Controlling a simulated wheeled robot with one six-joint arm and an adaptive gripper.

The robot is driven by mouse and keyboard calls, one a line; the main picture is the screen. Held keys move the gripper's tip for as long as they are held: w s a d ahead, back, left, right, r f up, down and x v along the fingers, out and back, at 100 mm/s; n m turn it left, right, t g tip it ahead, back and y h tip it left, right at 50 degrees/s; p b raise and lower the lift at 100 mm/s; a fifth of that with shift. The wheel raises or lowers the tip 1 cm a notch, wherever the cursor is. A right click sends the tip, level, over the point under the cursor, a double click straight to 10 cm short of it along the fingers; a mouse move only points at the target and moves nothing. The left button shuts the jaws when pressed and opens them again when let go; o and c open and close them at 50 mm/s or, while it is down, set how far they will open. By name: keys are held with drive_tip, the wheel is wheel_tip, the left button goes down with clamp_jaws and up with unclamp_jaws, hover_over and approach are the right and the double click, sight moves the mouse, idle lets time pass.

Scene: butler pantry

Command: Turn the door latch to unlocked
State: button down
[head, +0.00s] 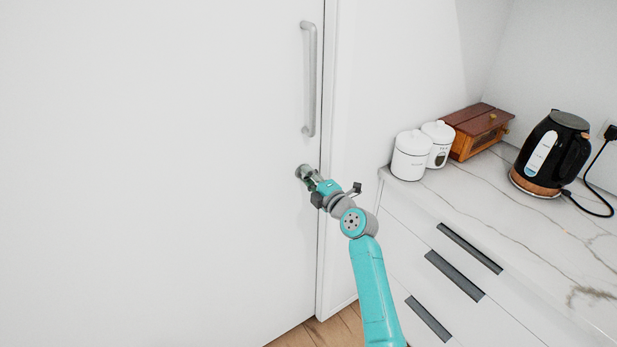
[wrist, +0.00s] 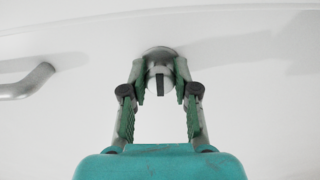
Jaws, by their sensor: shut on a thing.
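The door latch (wrist: 161,58) is a round metal knob low on the white door (head: 160,170), below the long grey handle. In the head view the latch (head: 301,171) shows at the door's right edge, partly hidden by my gripper (head: 313,180). In the wrist view my gripper (wrist: 160,85) has one green-padded finger on each side of the latch and is shut on it. A dark flat piece or slot shows upright at the latch's middle between the fingers. I cannot tell from it whether the latch is locked or unlocked.
The vertical grey door handle (head: 311,80) is just above my gripper; its end also shows in the wrist view (wrist: 28,84). At right, a marble counter (head: 490,205) holds two white canisters (head: 411,157), a wooden box (head: 477,131) and a black kettle (head: 552,153). Drawers (head: 430,270) stand below.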

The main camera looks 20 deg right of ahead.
drive_tip(key=shift+n, duration=0.3)
idle(0.4)
drive_tip(key=c, duration=0.9)
unclamp_jaws()
drive_tip(key=shift+o, duration=0.2)
drive_tip(key=v, duration=1.2)
